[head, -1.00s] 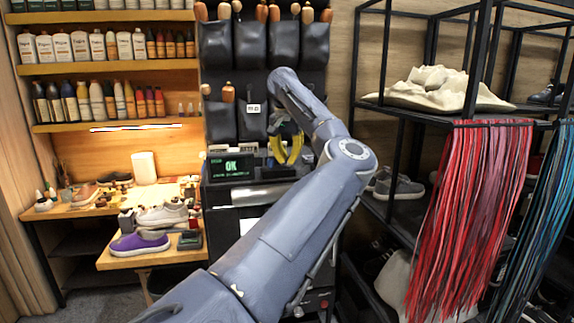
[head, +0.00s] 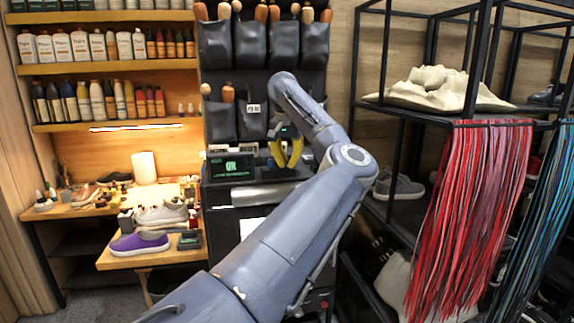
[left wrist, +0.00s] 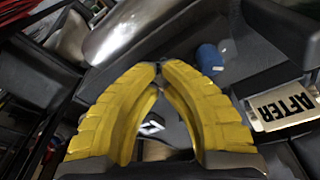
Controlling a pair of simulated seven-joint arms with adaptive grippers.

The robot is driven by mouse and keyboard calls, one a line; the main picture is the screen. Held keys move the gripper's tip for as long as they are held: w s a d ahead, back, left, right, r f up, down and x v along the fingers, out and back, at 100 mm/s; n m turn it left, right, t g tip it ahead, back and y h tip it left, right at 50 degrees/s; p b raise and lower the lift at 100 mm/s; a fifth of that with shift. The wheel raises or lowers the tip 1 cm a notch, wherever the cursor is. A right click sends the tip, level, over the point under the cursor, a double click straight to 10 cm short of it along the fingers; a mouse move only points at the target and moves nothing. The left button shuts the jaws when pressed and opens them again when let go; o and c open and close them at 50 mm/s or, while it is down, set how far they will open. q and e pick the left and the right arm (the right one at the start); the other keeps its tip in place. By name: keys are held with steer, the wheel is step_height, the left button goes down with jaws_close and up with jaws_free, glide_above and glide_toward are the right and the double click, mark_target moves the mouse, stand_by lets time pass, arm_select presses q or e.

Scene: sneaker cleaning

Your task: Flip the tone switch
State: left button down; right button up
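My left gripper (head: 286,164) has yellow ribbed fingers pointing down over the dark counter, just right of the display reading OK (head: 230,167). In the left wrist view, its fingertips (left wrist: 160,66) come together, with a gap lower between the fingers. I cannot make out anything held between the tips. A blue cylindrical piece (left wrist: 209,58) stands on a dark surface beyond the right finger, apart from it. I cannot identify the tone switch with certainty; it may be hidden by the fingers. My right gripper is not in view.
A plate reading AFTER (left wrist: 285,104) lies right of the fingers. A silvery curved piece (left wrist: 125,30) is beyond the left finger. A purple sneaker (head: 139,243) sits on the bench at left. Red laces (head: 470,215) hang from the black rack at right.

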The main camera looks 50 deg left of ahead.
arm_select(q)
steer(key=shift+f, duration=0.35)
stand_by(0.3)
steer(key=shift+r, duration=3.55)
